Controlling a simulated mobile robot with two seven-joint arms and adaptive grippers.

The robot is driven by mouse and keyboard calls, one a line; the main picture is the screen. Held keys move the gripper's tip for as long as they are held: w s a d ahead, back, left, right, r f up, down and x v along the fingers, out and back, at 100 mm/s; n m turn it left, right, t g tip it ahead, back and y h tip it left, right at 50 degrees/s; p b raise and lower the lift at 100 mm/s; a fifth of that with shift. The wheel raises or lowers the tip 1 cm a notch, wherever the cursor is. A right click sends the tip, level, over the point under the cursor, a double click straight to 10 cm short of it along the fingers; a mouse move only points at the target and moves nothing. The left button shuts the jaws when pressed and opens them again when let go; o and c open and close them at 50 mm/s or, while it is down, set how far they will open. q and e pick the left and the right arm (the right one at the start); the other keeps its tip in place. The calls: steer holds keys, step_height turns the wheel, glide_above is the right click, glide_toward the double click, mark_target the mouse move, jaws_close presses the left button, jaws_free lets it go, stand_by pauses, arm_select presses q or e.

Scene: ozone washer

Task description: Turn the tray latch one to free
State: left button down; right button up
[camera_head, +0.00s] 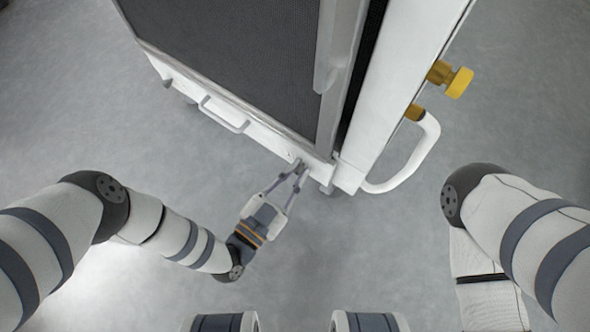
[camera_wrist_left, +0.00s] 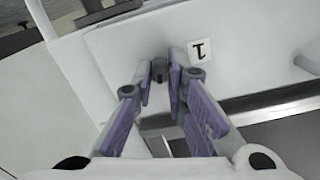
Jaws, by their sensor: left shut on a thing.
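The tray latch one shows in the left wrist view as a small dark knob (camera_wrist_left: 160,69) on a white panel. A label with the figure 1 (camera_wrist_left: 200,51) is beside it on the right. My left gripper (camera_head: 298,167) reaches the lower front corner of the white machine in the head view. In the left wrist view my left gripper (camera_wrist_left: 160,78) is shut on the knob, with one finger on each side of it. In the head view the fingertips hide most of the latch. My right gripper is not in view; only my right arm shows.
The white washer (camera_head: 395,75) has a dark panel (camera_head: 235,50) on top. A white drawer handle (camera_head: 224,114) is left of the latch. A curved white handle (camera_head: 412,163) and a yellow knob (camera_head: 458,83) stick out at the right. The grey floor (camera_head: 350,255) is clear.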

arm_select(q)
steer(key=m+p, duration=0.2)
steer(key=m, duration=0.1)
steer(key=shift+d+r+m, duration=0.1)
steer(key=shift+m, duration=0.3)
steer(key=m+p, duration=0.1)
steer(key=m, duration=0.2)
steer(key=shift+s+m, duration=0.1)
steer(key=shift+m, duration=0.2)
steer(key=m, duration=0.1)
steer(key=m+p, duration=0.1)
steer(key=m, duration=0.1)
steer(key=shift+f+m, duration=0.2)
steer(key=shift+m, duration=0.1)
steer(key=shift+f+m, duration=0.1)
steer(key=shift+m, duration=1.9)
steer(key=c, duration=1.6)
jaws_free()
steer(key=shift+c, duration=0.2)
steer(key=shift+s, duration=0.1)
